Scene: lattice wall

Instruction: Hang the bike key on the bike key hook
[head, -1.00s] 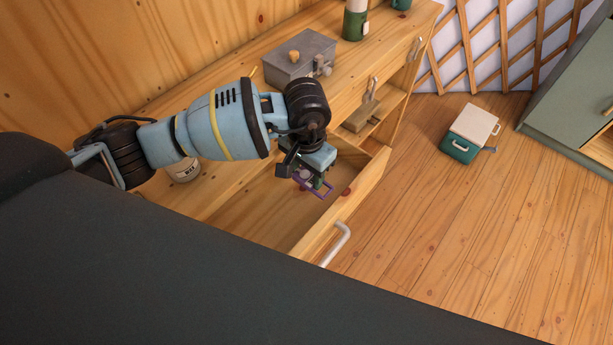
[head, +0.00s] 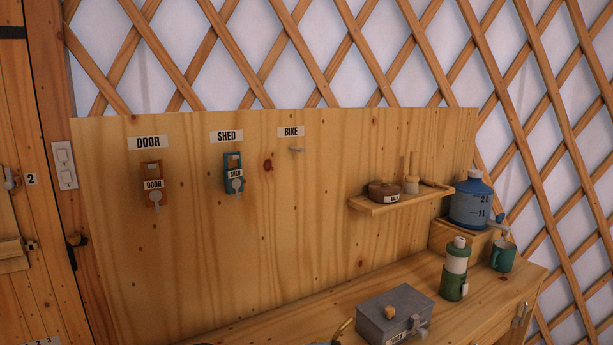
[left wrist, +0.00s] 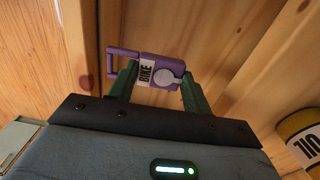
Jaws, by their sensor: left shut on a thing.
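The bike key is a purple tag with a white BIKE label and a loop (left wrist: 160,71), seen in the left wrist view. My left gripper (left wrist: 155,85) is shut on it, with a green finger at each side. A wooden surface lies behind the key. In the head view the bike key hook (head: 296,150) is a small peg under the BIKE sign (head: 291,132) on the wooden board, with nothing hanging on it. Neither gripper shows in the head view.
An orange DOOR key (head: 152,185) and a blue SHED key (head: 234,174) hang to the left of the bike hook. A small shelf (head: 395,203) juts out at the right. A grey metal box (head: 394,318) and a green lantern-like flask (head: 455,270) stand on the counter below.

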